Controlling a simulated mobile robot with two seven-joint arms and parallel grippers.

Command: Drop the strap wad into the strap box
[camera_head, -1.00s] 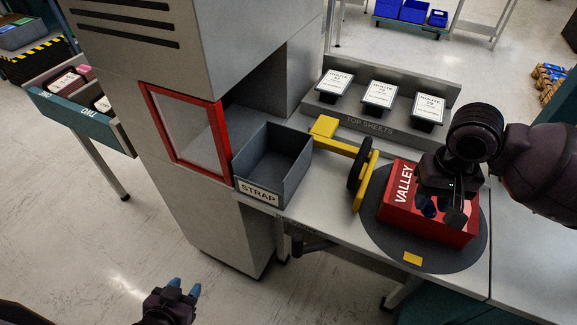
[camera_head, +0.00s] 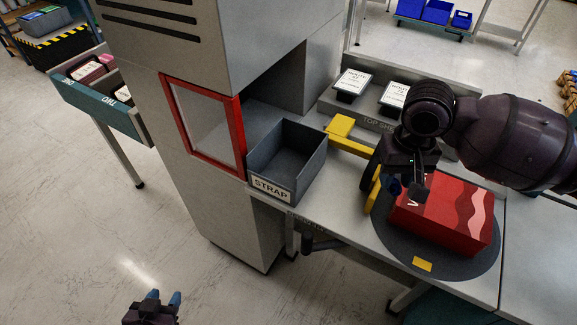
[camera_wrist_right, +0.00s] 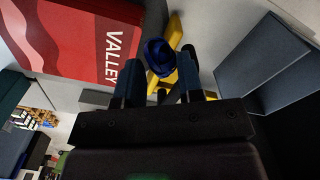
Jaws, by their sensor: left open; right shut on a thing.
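The strap wad (camera_wrist_right: 160,56) is a dark blue coiled bundle between the fingertips of my right gripper in the right wrist view. In the head view my right gripper (camera_head: 405,188) hangs over the left edge of the red VALLEY carton, and the wad is mostly hidden there. The strap box (camera_head: 306,181) is a grey open-topped bin labelled STRAP, to the left of my right gripper and apart from it. It looks empty from here. Grey panels, likely the box (camera_wrist_right: 262,62), show at the right of the wrist view. My left gripper (camera_head: 165,297) is open and empty, low over the floor.
The red carton (camera_head: 455,215) sits on a dark round turntable (camera_head: 390,240). A yellow arm with a dark wheel (camera_head: 350,140) stands between carton and box. A red-framed window (camera_head: 205,125) on the grey cabinet is left of the box. Top sheet holders (camera_head: 353,84) stand behind.

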